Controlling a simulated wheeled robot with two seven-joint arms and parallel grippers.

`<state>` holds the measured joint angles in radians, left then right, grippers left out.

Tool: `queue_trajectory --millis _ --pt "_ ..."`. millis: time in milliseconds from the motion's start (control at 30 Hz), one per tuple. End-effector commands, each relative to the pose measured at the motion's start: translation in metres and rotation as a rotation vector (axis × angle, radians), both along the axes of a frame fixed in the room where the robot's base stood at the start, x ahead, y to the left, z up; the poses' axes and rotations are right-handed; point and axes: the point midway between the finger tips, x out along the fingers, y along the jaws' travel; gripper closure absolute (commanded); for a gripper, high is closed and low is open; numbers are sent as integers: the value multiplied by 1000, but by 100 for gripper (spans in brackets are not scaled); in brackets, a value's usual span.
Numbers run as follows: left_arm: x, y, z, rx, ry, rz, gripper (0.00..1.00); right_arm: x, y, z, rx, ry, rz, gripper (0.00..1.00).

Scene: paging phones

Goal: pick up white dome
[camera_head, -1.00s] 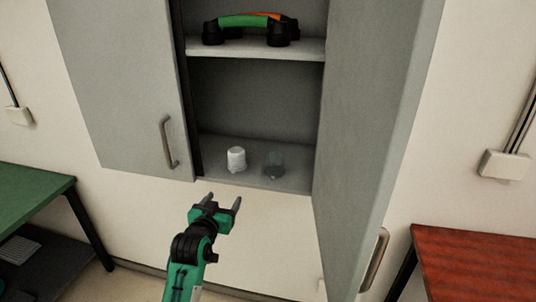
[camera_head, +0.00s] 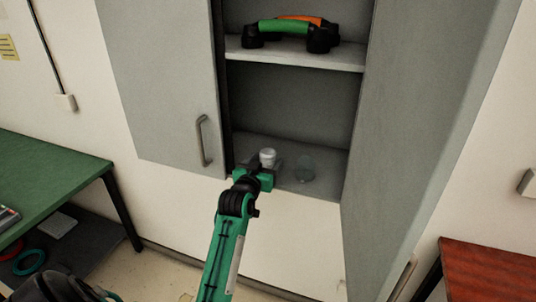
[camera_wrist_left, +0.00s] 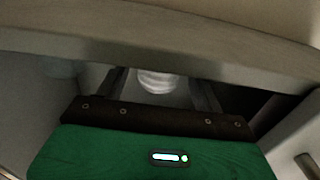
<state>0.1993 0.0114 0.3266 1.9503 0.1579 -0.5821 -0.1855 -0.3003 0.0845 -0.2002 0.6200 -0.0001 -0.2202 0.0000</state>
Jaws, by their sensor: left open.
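The white dome (camera_head: 268,157), a small white cup-like piece, sits on the cabinet's lower shelf (camera_head: 330,188). My left gripper (camera_head: 264,166) reaches over the front of that shelf, right at the dome, and hides its lower part in the head view. In the left wrist view the white dome (camera_wrist_left: 156,82) shows between the two open fingers (camera_wrist_left: 158,90), with its upper part in that picture cut off by a pale edge. I cannot tell whether a finger touches it. My right gripper is not in view.
A clear glass piece (camera_head: 305,170) stands just right of the dome. The open right door (camera_head: 420,120) and left door (camera_head: 165,80) flank the opening. A green table (camera_head: 45,185) is at left.

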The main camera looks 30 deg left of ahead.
Motion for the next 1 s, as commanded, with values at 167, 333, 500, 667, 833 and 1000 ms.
queue_trajectory --millis 167,333,500,667,833,1000 --pt "21 4 11 -2 1 0 31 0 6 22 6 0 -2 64" --pt "40 9 9 0 1 0 31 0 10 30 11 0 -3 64" --pt "46 10 7 0 1 0 31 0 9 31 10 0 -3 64" --pt "46 10 6 0 0 0 31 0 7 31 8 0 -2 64" --pt "46 10 6 0 0 0 57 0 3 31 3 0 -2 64" --pt "46 10 6 0 0 0 80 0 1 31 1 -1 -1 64"
